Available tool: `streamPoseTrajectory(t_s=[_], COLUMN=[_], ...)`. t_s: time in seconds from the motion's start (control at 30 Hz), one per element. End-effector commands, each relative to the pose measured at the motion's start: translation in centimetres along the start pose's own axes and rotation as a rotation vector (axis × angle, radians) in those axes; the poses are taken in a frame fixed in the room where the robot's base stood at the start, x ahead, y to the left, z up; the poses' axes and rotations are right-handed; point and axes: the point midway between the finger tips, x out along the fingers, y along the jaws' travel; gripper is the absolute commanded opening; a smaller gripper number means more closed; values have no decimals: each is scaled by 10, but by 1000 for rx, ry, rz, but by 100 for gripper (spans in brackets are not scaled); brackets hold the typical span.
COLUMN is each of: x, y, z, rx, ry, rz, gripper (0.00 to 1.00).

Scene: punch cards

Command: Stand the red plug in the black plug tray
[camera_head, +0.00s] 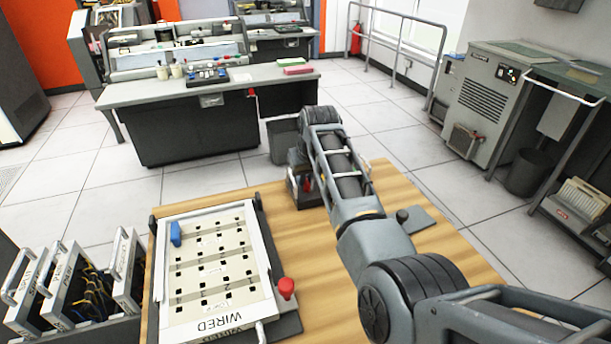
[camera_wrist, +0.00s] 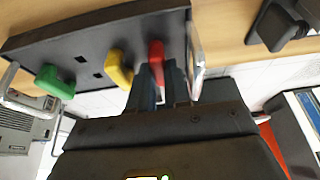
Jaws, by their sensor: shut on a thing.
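The red plug (camera_wrist: 156,52) is between the fingertips of my gripper (camera_wrist: 160,72) in the wrist view. The black plug tray (camera_wrist: 110,35) spans the top of that view, tilted in the picture. The red plug is at the tray's right end; its lower end is hidden, so I cannot tell how far it sits in a hole. A yellow plug (camera_wrist: 119,68) and a green plug (camera_wrist: 54,82) stand in the tray to its left, with empty square holes showing. In the head view, my arm mostly hides the tray, and a bit of red (camera_head: 307,184) shows there.
A panel marked WIRED (camera_head: 215,265) lies on the wooden table (camera_head: 385,185), with a blue plug (camera_head: 175,234) on it and a red knob (camera_head: 286,288) beside it. A grey plate with a dark knob (camera_head: 403,215) lies right of my arm. Wired panels stand at left.

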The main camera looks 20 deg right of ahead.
Motion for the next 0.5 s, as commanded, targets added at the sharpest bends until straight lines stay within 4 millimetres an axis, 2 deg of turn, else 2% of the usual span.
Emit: streamPoseTrajectory(t_s=[0.3, 0.33, 0.5], x=[2, 2, 2], y=[0, 0, 0], z=[2, 2, 1], rx=[0, 0, 0], ry=[-2, -2, -2], rz=[0, 0, 0], gripper=[0, 18, 34])
